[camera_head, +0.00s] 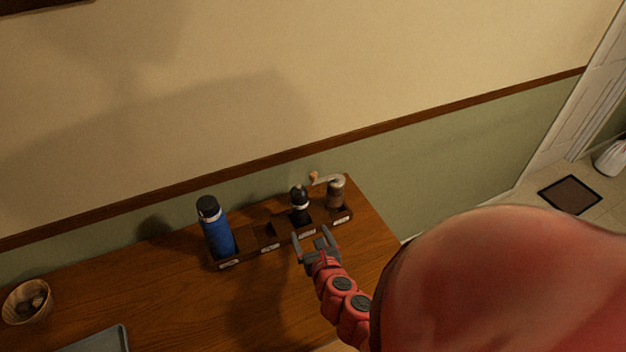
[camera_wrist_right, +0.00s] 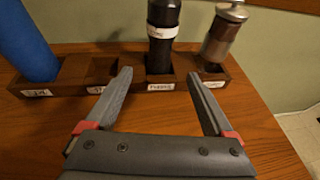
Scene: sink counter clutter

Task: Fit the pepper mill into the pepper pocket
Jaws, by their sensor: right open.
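The pepper mill (camera_head: 299,205), dark with a pale band, stands upright in the third pocket from the left of a dark wooden rack (camera_head: 284,239). In the right wrist view the mill (camera_wrist_right: 162,40) rises from that pocket, and the label (camera_wrist_right: 160,87) on its front seems to read pepper. My right gripper (camera_head: 314,236) is open and empty in front of the rack, apart from the mill. Its two fingers (camera_wrist_right: 160,88) point toward the mill and frame it from a distance. The mill's base is hidden inside the pocket. My left gripper is not in view.
A blue bottle (camera_head: 217,232) stands in the rack's left pocket, leaning slightly. The second pocket (camera_wrist_right: 101,71) looks empty. A grinder with a crank (camera_head: 336,192) stands in the right pocket. A bowl (camera_head: 27,302) and grey tray (camera_head: 100,341) lie left. The wall is close behind.

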